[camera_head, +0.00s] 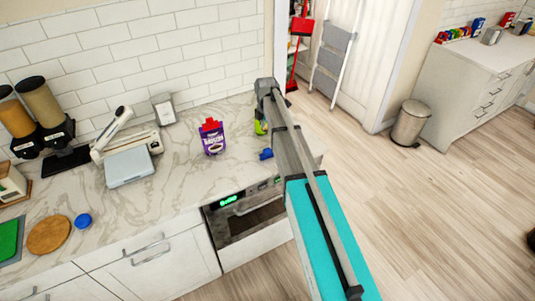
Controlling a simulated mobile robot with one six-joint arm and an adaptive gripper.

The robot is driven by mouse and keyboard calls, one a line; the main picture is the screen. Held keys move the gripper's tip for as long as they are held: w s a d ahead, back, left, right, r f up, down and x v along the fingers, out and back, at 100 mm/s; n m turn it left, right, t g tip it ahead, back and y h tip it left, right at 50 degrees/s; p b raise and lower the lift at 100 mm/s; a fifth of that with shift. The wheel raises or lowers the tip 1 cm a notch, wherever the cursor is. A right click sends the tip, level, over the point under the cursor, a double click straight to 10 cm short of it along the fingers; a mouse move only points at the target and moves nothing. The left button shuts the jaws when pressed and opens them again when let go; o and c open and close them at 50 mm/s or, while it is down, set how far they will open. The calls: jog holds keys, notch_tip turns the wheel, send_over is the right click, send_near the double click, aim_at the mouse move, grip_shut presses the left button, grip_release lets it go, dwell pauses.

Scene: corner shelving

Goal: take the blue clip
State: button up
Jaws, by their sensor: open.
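A small blue object (265,154), likely the blue clip, lies on the marble counter just left of my arm. Its exact shape is too small to tell. A purple bag (214,141) with a red clip (210,124) on its top stands upright to the left of the blue object. My grey and turquoise arm crosses the view from the bottom right up to the counter's right end. My gripper cannot be made out in this view. My arm hides part of the counter's right end.
A yellow-green item (260,127) stands partly hidden behind my arm. A white scale-like device (128,166), dispensers (45,105), a round wooden board (49,235) and a blue round object (83,221) are further left. The counter (165,205) is bare in front of the bag.

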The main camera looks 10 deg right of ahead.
aim_at(267, 149)
jog(key=shift+f, duration=0.1)
notch_tip(267, 149, down, 8)
jog(key=b, duration=0.8)
jog(key=shift+f+b, duration=0.25)
jog(key=shift+b, duration=0.05)
jog(key=shift+f, duration=0.1)
dwell(0.5)
notch_tip(267, 149, down, 5)
jog(key=b, duration=0.5)
dwell(0.7)
jog(key=c, duration=0.9)
